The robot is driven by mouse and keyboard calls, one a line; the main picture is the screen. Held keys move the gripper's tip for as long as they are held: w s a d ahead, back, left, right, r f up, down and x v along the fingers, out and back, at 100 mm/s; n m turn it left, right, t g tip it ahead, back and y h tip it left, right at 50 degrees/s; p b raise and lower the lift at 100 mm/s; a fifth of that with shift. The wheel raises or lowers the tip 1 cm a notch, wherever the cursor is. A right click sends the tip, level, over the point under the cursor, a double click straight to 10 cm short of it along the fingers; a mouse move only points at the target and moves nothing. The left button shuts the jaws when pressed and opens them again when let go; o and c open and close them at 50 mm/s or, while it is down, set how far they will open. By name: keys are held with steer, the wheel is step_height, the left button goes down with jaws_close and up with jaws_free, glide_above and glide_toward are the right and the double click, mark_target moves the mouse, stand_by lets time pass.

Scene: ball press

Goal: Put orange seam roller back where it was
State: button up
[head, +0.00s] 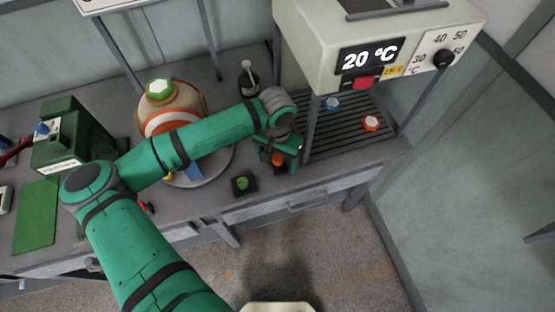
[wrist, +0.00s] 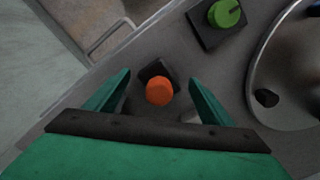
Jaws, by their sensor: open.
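The orange seam roller (head: 278,159) shows as a small orange-topped piece near the front edge of the bench, partly hidden by my gripper. In the wrist view its round orange top (wrist: 160,91) overlaps a dark square base (wrist: 153,72); I cannot tell whether it is fully seated. My gripper (wrist: 160,78) is open, with one finger on each side of the orange top and visible gaps between. In the head view my gripper (head: 280,166) is over the bench, left of the heater's front leg.
A green-topped piece on a dark square base (head: 243,184) stands close by, also in the wrist view (wrist: 224,14). A round metal plate (head: 222,170) carries a large ball (head: 160,108). The heater (head: 350,45) overhangs a slatted rack (head: 350,140) with blue and orange knobs.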

mark_target(277, 159)
step_height(277, 159, up, 12)
steer(key=shift+r, duration=0.2)
stand_by(0.4)
steer(key=shift+a, duration=0.1)
stand_by(0.4)
